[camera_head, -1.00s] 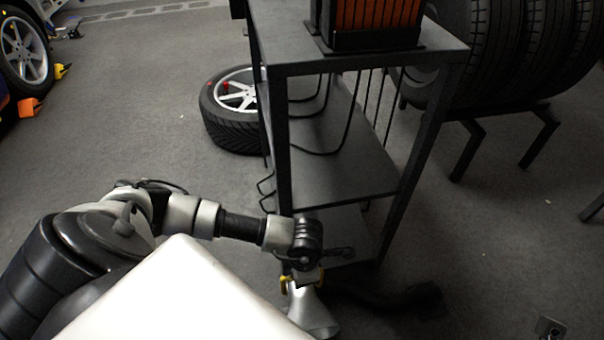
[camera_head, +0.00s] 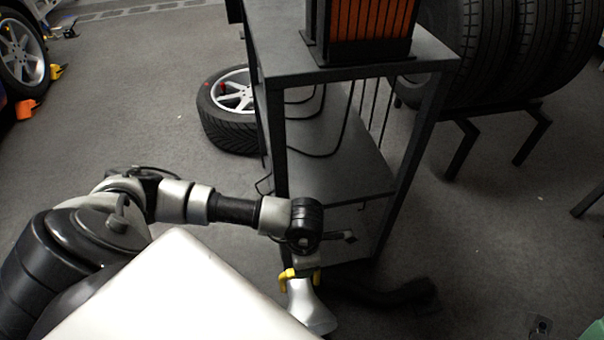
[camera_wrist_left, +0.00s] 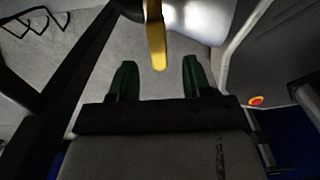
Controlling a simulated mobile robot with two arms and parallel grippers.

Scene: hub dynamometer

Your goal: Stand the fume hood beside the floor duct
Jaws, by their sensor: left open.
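The fume hood (camera_head: 312,312) is a silver flared cone with a yellow handle (camera_head: 288,279), low beside the cart's near leg. A black hose (camera_head: 390,294) runs right from it along the floor. In the left wrist view the yellow handle (camera_wrist_left: 157,42) is ahead of the green fingers of my left gripper (camera_wrist_left: 159,64), which stand apart with nothing between them. In the head view my left gripper (camera_head: 303,262) is just above the hood, its fingertips hard to make out. I cannot tell which thing is the floor duct. My right gripper is not in view.
A dark metal cart (camera_head: 345,170) with an orange-filled unit (camera_head: 370,25) on top stands close beyond my left arm. A loose wheel (camera_head: 232,108) lies behind it. A tire rack (camera_head: 500,105) is at right.

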